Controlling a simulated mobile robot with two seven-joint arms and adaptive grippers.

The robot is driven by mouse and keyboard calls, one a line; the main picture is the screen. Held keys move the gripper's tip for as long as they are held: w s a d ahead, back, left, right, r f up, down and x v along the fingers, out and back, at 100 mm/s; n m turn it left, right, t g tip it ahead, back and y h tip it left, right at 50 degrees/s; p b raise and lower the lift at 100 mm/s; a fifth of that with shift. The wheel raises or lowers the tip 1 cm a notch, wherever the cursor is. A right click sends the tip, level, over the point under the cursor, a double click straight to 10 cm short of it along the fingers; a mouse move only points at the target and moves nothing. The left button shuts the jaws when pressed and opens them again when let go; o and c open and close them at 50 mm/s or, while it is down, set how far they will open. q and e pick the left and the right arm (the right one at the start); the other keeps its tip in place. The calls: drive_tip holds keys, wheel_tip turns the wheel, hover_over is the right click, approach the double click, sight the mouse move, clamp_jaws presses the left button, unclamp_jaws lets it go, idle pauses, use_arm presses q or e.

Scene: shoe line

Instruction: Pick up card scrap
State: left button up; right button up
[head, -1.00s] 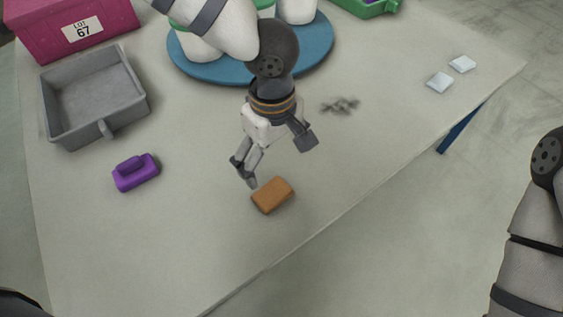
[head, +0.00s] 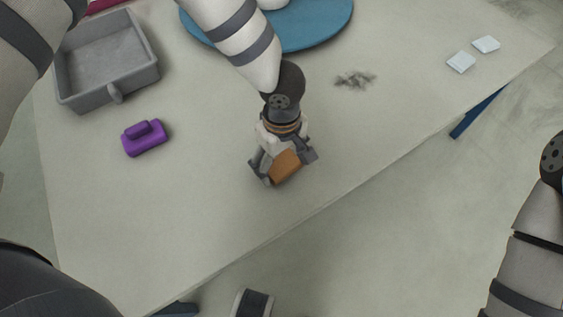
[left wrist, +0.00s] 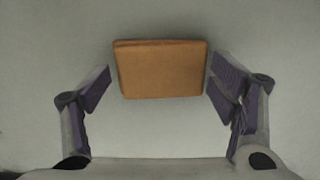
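An orange-brown rectangular piece (head: 286,166), the likeliest card scrap by its colour, lies on the table near its front edge. It also shows in the left wrist view (left wrist: 161,69). My left gripper (head: 283,168) is over it, pointing down. In the left wrist view its two fingers (left wrist: 160,88) stand apart on either side of the piece, with a gap on each side. The left gripper is open and holds nothing. My right gripper is out of view; only part of the right arm shows at the right edge.
A grey tray (head: 74,93) and a purple brush-like block (head: 145,138) stand to the left. A blue round mat (head: 327,35) lies at the back. Dark debris (head: 355,80) and two pale squares (head: 461,62) (head: 486,44) lie to the right. The table front is clear.

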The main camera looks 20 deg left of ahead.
use_arm(q)
drive_tip(key=c, duration=0.4)
drive_tip(key=shift+r, duration=0.15)
wheel_tip(320, 180, up, 2)
drive_tip(key=shift+r, duration=0.2)
drive_tip(key=s+a+r+p, duration=0.3)
drive_tip(key=s+a+r, duration=0.6)
drive_tip(key=a+r, duration=0.1)
drive_tip(key=shift+a+r+p, duration=0.15)
drive_tip(key=shift+a+p, duration=0.2)
drive_tip(key=shift+p, duration=0.05)
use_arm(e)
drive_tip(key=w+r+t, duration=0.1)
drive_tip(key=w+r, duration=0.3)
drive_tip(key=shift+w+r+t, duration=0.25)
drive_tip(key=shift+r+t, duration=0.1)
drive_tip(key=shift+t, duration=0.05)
